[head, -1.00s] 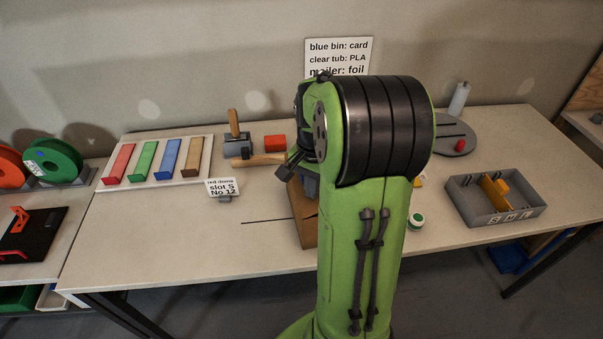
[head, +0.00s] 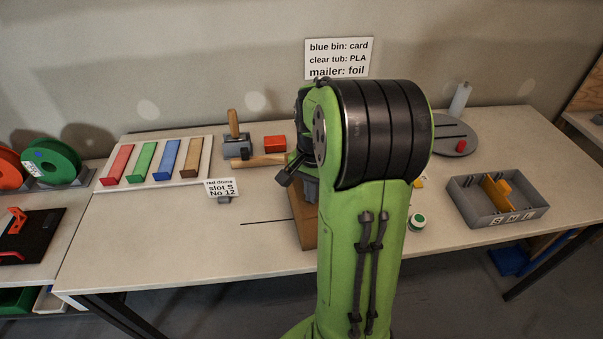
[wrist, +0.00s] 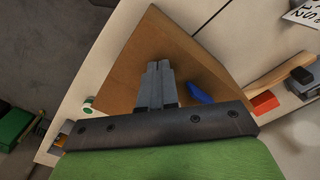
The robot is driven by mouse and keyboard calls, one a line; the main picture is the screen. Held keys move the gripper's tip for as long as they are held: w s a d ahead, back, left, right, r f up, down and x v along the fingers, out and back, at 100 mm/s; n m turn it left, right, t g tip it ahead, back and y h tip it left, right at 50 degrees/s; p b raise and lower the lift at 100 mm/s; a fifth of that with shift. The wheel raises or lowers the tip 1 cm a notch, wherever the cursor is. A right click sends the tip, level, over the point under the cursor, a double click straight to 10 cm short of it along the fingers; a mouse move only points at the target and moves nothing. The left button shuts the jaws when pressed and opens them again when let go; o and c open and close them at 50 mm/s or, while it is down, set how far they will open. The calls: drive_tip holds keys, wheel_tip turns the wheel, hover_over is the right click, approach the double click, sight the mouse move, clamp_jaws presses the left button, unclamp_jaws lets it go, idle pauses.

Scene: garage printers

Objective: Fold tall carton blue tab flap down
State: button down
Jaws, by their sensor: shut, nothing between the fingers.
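The tall brown carton (head: 308,235) stands on the table, mostly hidden behind my arm in the head view. In the wrist view the carton (wrist: 135,55) fills the middle, its brown face close under the fingers. A blue tab (wrist: 200,92) shows on it, just right of my fingers. My gripper (wrist: 158,66) is shut and empty, its fingertips over the brown face to the left of the blue tab. Whether the fingertips touch the carton cannot be told. In the head view my arm hides the fingertips and the blue tab.
A wooden-handled mallet (head: 258,160) and a red block (head: 275,143) are behind the carton. A slot sign (head: 222,188) stands to the left. A small green-lidded jar (head: 417,222) and a grey divided tray (head: 465,208) are to the right. The front left table is clear.

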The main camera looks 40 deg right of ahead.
drive_tip(key=shift+f, duration=0.15)
wheel_tip(320, 180, up, 5)
drive_tip(key=p, duration=0.4)
idle(0.5)
drive_tip(key=s+a+r+n+t, duration=0.2)
drive_tip(key=s+a+r+n, duration=0.1)
drive_tip(key=a, duration=0.3)
drive_tip(key=s+a+r+n+t, duration=0.1)
drive_tip(key=s+a+r+n, duration=0.2)
drive_tip(key=a+n, duration=0.3)
drive_tip(key=s+a+r+n+t, duration=0.2)
drive_tip(key=s+a+n, duration=0.3)
drive_tip(key=a, duration=0.3)
drive_tip(key=shift+r+t, duration=0.3)
drive_tip(key=shift+r, duration=0.35)
